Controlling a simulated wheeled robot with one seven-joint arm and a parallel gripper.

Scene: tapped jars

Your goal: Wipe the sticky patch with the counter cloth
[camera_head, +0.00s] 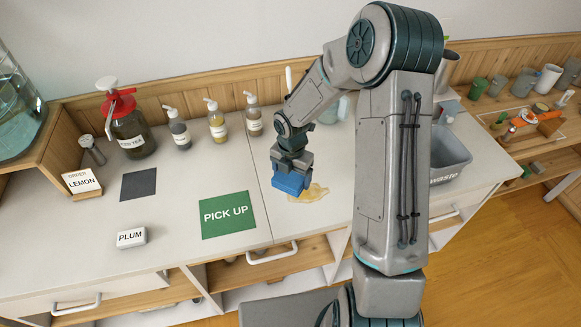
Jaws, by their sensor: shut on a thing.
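My gripper (291,169) points down over the counter and is shut on a blue block-like thing, which looks like the counter cloth (290,183). The sticky patch (310,193) is a yellowish, irregular smear on the pale counter. The blue cloth is at the patch's left and upper side and hides part of it. I cannot tell whether the cloth touches the counter.
A green PICK UP mat (228,214) lies left of the patch. Several pump bottles (217,124) and a red-topped jar (130,130) stand behind. A grey waste bin (450,158) is right, partly behind my arm. A white PLUM block (131,237) sits front left.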

